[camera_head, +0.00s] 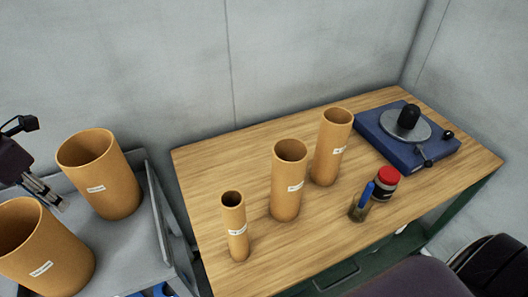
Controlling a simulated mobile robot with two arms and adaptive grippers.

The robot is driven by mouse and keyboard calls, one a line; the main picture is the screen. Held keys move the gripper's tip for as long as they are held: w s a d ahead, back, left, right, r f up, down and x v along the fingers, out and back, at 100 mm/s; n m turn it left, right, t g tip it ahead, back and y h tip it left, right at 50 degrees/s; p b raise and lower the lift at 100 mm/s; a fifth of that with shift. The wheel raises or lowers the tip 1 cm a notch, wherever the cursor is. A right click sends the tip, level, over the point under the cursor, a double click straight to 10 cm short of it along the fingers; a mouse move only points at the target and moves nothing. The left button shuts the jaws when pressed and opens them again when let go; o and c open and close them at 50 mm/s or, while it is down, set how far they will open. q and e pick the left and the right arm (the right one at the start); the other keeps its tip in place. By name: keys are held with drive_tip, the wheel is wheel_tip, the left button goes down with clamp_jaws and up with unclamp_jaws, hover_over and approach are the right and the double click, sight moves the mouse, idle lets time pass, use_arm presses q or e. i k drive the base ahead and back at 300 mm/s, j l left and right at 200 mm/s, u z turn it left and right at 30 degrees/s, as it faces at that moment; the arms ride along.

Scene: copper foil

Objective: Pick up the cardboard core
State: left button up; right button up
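Several tan cardboard cores stand upright with white labels. On the wooden table are a small thin core (235,228), a wider middle core (287,184) and a tall core (331,148). Two large, wide cores stand on the grey cart at the left: one farther back (104,178) and one nearer the front (48,250), cut by the frame edge. My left gripper (38,160) is at the far left edge, partly cut off, beside the large cores. Its fingers look spread apart with nothing between them. My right gripper is not in view.
The wooden table (215,165) also holds a blue device with a grey disc (372,122), a red-lidded jar (386,184) and a small container with a blue-handled item (360,203). The grey cart (147,235) stands left of the table. Grey walls close the back.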

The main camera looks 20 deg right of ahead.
sight(289, 156)
drive_tip(key=z, duration=0.95)
